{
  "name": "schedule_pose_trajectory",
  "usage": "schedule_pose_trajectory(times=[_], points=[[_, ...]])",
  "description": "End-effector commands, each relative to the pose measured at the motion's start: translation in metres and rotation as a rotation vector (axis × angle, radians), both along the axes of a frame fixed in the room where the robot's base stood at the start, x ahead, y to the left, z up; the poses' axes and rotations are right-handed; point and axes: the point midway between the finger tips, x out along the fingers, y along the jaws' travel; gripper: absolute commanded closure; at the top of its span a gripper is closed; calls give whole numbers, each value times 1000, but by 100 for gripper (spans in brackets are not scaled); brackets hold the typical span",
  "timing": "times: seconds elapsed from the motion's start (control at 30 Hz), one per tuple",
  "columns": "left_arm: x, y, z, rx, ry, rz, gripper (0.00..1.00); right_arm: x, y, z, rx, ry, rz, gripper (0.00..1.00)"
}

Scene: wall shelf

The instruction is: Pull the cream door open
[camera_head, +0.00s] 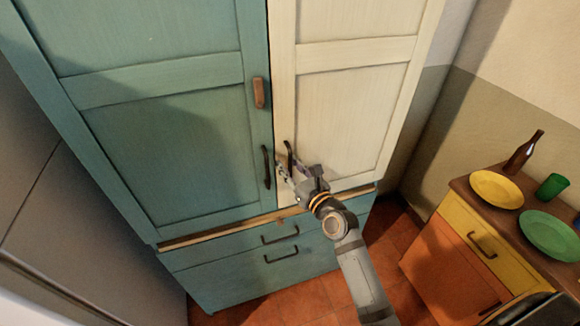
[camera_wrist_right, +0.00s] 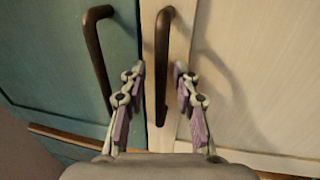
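The cream door (camera_head: 345,115) is the right door of a tall wardrobe and looks shut, flush beside the teal door (camera_head: 170,140). Its dark upright bar handle (camera_head: 289,154) is near its lower left edge; it also shows in the right wrist view (camera_wrist_right: 162,60). My right gripper (camera_head: 286,168) is at this handle. In the wrist view its two fingers (camera_wrist_right: 161,72) are apart, one on each side of the handle, with gaps visible on both sides. Whether they reach around the bar in depth is hard to tell. My left gripper is not in view.
The teal door's dark handle (camera_head: 266,167) stands close on the left; it also shows in the wrist view (camera_wrist_right: 96,50). A wooden latch (camera_head: 259,92) sits higher up. Teal drawers lie below. A low cabinet (camera_head: 455,265) with plates, a cup and a bottle (camera_head: 523,153) stands at right.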

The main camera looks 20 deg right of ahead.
Motion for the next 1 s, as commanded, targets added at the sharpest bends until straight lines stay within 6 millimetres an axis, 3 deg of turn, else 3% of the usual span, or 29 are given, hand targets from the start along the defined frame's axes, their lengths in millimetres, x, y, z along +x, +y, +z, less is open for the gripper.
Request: schedule_pose_trajectory(times=[0.03,0.2,1.0], points=[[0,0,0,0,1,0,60,0,0,0,0,0,0,80],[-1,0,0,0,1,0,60,0,0,0,0,0,0,100],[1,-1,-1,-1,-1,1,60,-8,2,-1,-1,2,20,100]])
